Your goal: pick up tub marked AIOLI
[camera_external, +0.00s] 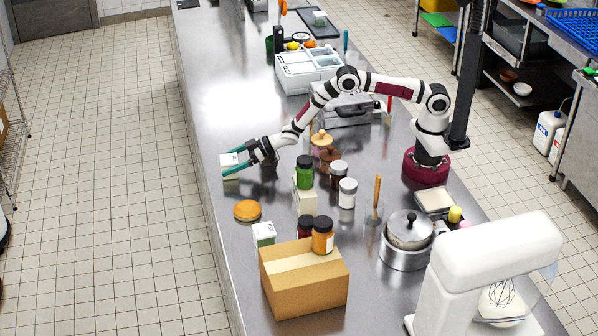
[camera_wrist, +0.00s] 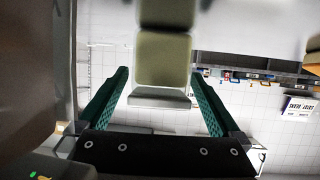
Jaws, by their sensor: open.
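A second white tub (camera_external: 264,234) with a green mark stands behind the cardboard box. I cannot read AIOLI on either tub.
An orange round item (camera_external: 247,210) lies nearer the camera than my gripper. Jars, including a green one (camera_external: 305,172), stand to the right. The counter (camera_external: 215,85) beyond my gripper is clear.

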